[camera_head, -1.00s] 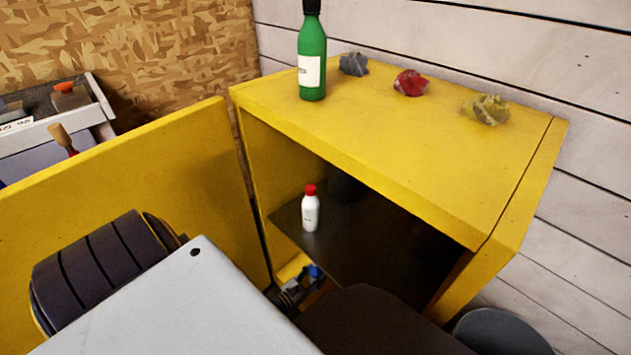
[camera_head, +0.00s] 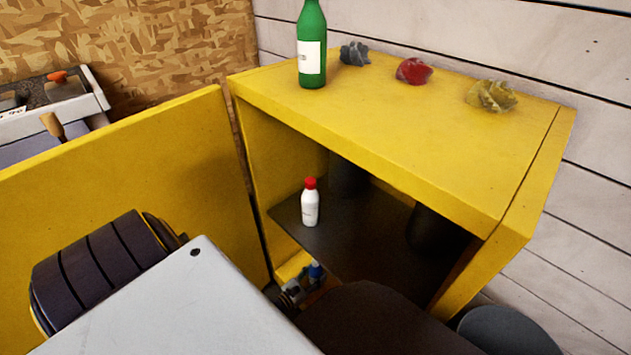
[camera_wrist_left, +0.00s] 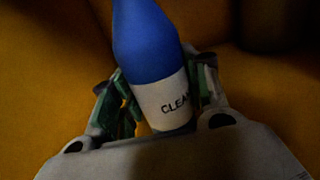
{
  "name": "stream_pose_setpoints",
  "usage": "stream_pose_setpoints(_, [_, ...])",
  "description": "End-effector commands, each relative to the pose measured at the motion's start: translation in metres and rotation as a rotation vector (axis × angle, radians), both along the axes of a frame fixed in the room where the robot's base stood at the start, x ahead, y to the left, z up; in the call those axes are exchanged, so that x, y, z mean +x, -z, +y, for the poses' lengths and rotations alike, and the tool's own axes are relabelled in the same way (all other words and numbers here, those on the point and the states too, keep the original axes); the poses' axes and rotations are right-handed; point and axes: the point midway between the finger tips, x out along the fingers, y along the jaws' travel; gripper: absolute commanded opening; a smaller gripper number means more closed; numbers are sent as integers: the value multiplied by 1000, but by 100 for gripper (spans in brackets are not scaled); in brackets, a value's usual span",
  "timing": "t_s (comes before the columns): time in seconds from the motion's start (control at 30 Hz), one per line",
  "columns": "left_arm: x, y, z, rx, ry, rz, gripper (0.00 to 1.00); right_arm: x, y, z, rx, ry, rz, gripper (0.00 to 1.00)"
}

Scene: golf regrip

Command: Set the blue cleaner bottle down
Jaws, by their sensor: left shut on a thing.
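The blue cleaner bottle (camera_wrist_left: 150,45) has a white label reading "CLEA" and stands between the fingers of my left gripper (camera_wrist_left: 160,105) in the left wrist view. My left gripper is shut on it. In the head view the blue bottle (camera_head: 316,274) shows only as a small part, low in the yellow cabinet (camera_head: 400,140), beside my left gripper (camera_head: 300,288). My own body hides much of this area. Whether the bottle's base touches the cabinet floor cannot be told. My right gripper is not in view.
A white bottle with a red cap (camera_head: 310,205) stands on the dark shelf (camera_head: 345,245) above. A green bottle (camera_head: 312,60) and crumpled grey, red (camera_head: 413,71) and yellow lumps sit on top. The open yellow door (camera_head: 120,165) stands at left. Dark cylindrical shapes are deeper on the shelf.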

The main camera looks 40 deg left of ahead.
Motion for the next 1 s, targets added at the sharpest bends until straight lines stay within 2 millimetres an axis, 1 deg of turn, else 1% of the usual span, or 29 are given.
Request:
stream_pose_setpoints(0.03, [0, 5, 0, 0, 0, -1, 21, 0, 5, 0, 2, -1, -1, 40])
stream_pose_setpoints(0.2, [0, 10, 0, 0, 0, 0, 21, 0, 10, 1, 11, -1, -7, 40])
stream_pose_setpoints(0.77, [0, 13, 0, 0, 0, 1, 21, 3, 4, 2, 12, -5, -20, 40])
stream_pose_setpoints(0.8, [0, 14, 0, -1, 1, 2, 47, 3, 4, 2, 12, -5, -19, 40])
stream_pose_setpoints(0.97, [0, 14, 0, 0, 1, 1, 67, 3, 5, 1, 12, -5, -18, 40])
stream_pose_setpoints(1.0, [0, 14, 0, 0, 1, 1, 67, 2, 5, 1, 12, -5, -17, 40])
